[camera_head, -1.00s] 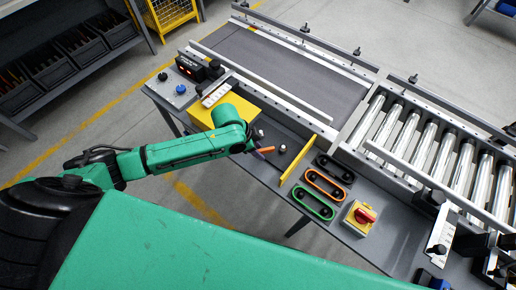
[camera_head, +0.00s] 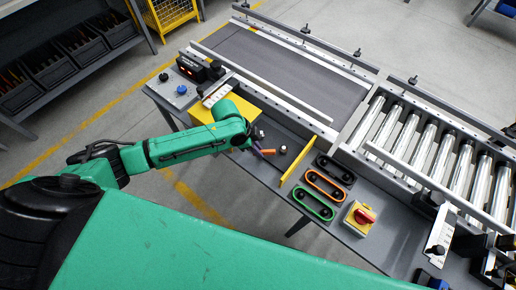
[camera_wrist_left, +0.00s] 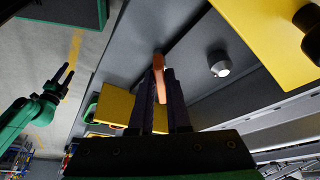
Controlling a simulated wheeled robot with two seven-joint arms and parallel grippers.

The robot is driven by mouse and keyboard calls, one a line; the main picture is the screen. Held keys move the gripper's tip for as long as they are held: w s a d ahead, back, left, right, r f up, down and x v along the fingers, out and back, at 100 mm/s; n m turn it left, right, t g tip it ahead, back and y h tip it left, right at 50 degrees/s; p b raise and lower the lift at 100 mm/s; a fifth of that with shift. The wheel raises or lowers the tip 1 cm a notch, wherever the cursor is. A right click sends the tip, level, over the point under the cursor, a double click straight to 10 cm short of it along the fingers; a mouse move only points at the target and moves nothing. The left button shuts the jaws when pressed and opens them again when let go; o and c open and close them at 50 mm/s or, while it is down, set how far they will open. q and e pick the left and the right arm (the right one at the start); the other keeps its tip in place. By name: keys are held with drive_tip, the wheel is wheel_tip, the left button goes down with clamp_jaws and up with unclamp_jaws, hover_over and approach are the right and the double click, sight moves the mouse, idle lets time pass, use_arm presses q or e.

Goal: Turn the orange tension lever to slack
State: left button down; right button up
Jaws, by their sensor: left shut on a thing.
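The orange tension lever (camera_head: 268,152) shows as a small orange bar on the grey bench, near the yellow upright plate. In the left wrist view the orange lever (camera_wrist_left: 160,78) lies between the dark fingers of my left gripper (camera_wrist_left: 165,95). My left gripper (camera_head: 260,150) is shut on it; the fingers hide part of its sides. My right gripper (camera_wrist_left: 64,80) shows at the left of the left wrist view, with its fingers apart, away from the bench.
Green (camera_head: 313,204) and orange (camera_head: 325,185) oval rings and a red switch on a yellow box (camera_head: 359,217) lie further right. Rollers (camera_head: 420,140) and a belt (camera_head: 290,70) run behind.

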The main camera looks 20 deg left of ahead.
use_arm(q)
drive_tip(key=shift+w+m+g, duration=0.15)
drive_tip(key=shift+m+g, duration=0.15)
drive_tip(key=shift+m, duration=0.6)
drive_tip(key=shift+w+m+g, duration=0.1)
drive_tip(key=shift+m+g, duration=0.2)
drive_tip(key=shift+m, duration=0.6)
drive_tip(key=m+g+b, duration=0.1)
drive_tip(key=m+b, duration=0.1)
drive_tip(key=m, duration=0.2)
drive_tip(key=shift+w+m+g, duration=0.1)
drive_tip(key=shift+m+g, duration=0.2)
drive_tip(key=shift+g, duration=0.1)
drive_tip(key=c, duration=0.9)
unclamp_jaws()
drive_tip(key=b+v, duration=0.2)
drive_tip(key=v, duration=1.2)
drive_tip(key=shift+r, duration=0.35)
